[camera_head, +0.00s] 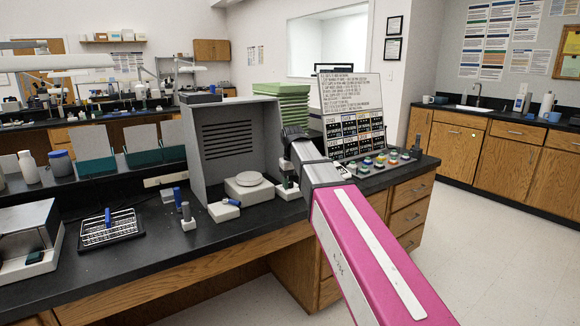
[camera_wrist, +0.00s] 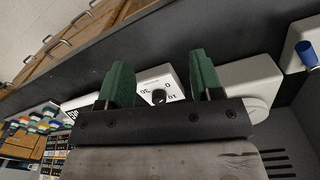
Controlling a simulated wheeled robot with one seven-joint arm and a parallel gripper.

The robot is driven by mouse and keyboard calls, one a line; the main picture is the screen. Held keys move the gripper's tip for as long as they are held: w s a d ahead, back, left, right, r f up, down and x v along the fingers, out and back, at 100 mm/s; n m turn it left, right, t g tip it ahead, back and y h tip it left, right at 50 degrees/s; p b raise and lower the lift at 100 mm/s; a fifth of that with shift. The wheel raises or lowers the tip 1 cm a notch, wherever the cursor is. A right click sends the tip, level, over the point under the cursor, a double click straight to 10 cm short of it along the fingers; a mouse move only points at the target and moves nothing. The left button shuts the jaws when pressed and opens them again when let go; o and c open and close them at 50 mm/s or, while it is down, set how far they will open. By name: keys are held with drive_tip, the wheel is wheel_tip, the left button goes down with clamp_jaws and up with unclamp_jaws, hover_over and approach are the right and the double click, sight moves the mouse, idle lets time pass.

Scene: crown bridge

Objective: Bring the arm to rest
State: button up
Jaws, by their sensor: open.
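My arm (camera_head: 365,245), with a pink link and a pale stripe, reaches from the lower right over the black bench. My gripper (camera_head: 288,180) hangs at its far end, beside the grey hood, and is small and partly hidden in the head view. In the wrist view my gripper (camera_wrist: 162,82) shows two dark green fingers standing well apart, with nothing held between them. A white box with a black knob and numbered dial (camera_wrist: 158,96) lies beyond the fingertips, seen through the gap. Whether the fingers touch it is not clear.
A grey open-fronted hood (camera_head: 196,130) and a round-topped white device (camera_head: 249,189) stand left of my gripper. Stacked green trays (camera_head: 283,100) stand behind. A panel of labelled cards (camera_head: 355,118) and colored pieces (camera_head: 378,160) are at right. Open floor (camera_head: 480,230) lies further right.

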drive_tip(key=s+d+f+m, duration=0.1)
drive_tip(key=s+d+f, duration=0.4)
drive_tip(key=f, duration=0.5)
drive_tip(key=s+d+f+m, duration=0.1)
drive_tip(key=s+d+f, duration=0.5)
drive_tip(key=f, duration=0.5)
drive_tip(key=s+d+f+m, duration=0.1)
drive_tip(key=s+d+f, duration=0.5)
drive_tip(key=f, duration=0.5)
drive_tip(key=shift+s+d+m, duration=0.25)
drive_tip(key=shift+s+m, duration=0.05)
drive_tip(key=shift+s, duration=0.2)
